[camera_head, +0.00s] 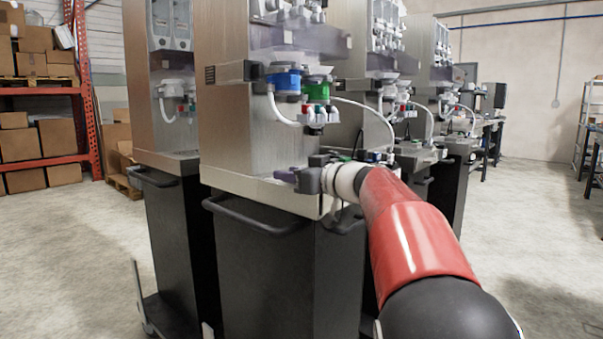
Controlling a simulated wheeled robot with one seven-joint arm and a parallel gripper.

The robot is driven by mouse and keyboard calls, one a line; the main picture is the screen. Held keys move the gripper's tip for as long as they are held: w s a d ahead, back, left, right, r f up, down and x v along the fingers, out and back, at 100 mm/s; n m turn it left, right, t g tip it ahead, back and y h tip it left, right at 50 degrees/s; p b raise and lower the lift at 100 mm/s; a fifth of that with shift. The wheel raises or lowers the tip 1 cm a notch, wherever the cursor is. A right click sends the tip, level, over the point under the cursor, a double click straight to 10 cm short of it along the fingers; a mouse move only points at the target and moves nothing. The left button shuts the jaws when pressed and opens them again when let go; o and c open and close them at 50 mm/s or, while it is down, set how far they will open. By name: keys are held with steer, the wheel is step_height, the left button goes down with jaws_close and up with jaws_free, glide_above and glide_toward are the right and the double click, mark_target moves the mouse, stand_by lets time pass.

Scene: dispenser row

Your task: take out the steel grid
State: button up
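My gripper (287,175) is at the front of the nearest steel dispenser (228,115), just above the light front ledge (258,190) of its base. Its dark fingers point left, over the ledge. I cannot tell whether they are open or shut, or whether they touch anything. I cannot make out the steel grid; the tray area behind the ledge is seen almost edge-on and is partly covered by my gripper and wrist.
Blue (283,79) and green (317,89) valve parts with a white hose (280,112) hang above my gripper. A black cabinet (270,265) with a handle bar (255,222) stands below. More dispensers stand at left and behind.

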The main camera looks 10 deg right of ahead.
steer(key=shift+w, duration=0.1)
jaws_close()
steer(key=shift+r, duration=0.15)
steer(key=shift+r+p, duration=0.35)
steer(key=shift+r, duration=0.5)
stand_by(0.3)
